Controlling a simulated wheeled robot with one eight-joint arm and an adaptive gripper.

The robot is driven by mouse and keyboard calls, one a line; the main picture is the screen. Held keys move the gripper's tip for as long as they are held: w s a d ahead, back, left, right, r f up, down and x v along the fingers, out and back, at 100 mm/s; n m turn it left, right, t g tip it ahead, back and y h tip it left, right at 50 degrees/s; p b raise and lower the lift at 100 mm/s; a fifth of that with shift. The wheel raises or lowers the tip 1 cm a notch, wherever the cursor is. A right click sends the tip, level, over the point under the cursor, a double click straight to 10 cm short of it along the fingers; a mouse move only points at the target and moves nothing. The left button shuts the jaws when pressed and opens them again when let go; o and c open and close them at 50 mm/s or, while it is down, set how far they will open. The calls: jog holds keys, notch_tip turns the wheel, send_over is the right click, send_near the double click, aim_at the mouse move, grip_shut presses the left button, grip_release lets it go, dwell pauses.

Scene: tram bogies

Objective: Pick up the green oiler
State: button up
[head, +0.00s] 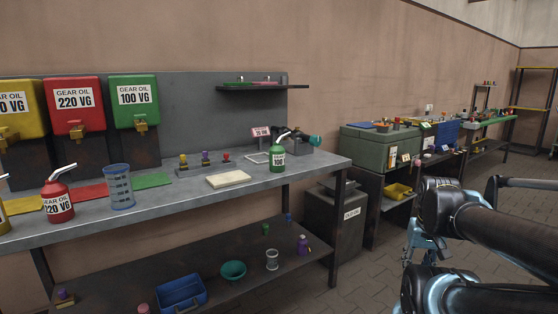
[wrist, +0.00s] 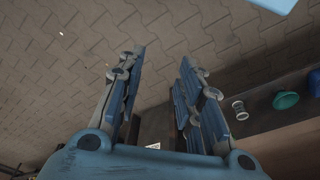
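The green oiler (head: 278,160) stands upright near the right end of the grey workbench (head: 325,166) in the head view. It has a white label reading 100 and a pale angled spout. My gripper (head: 418,235) is to the right of the bench, beyond its end and apart from the oiler. In the wrist view my gripper (wrist: 162,60) is open, with nothing between its two fingers. The oiler does not show in the wrist view.
A red oiler (head: 58,203) and a blue-grey measuring jug (head: 120,187) stand at the bench's left. A pale block (head: 229,179) lies left of the green oiler. A teal-ended object (head: 315,141) is just behind it. A dark bin (head: 345,220) stands beyond the bench end.

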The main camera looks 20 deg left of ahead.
jog(key=o, duration=0.6)
jog(key=shift+s+r, duration=0.2)
jog(key=o, duration=0.5)
jog(key=shift+w+a+r, duration=0.25)
jog(key=shift+w, duration=0.05)
jog(key=shift+o, duration=0.3)
jog(key=w+a+r+n+t+y, duration=0.1)
jog(key=w+a+r+t, duration=0.1)
jog(key=w, duration=0.4)
jog(key=w+a+r+n+t+y, duration=0.1)
jog(key=w+a+t, duration=0.1)
jog(key=w+a, duration=0.3)
jog(key=shift+w+a+r+n, duration=0.25)
jog(key=shift+w+r+n, duration=0.15)
jog(key=shift+w, duration=0.6)
jog(key=n+t+y, duration=0.5)
jog(key=t+y, duration=0.2)
jog(key=y, duration=0.3)
send_near(282, 158)
jog(key=x, duration=0.8)
jog(key=shift+x, duration=2.75)
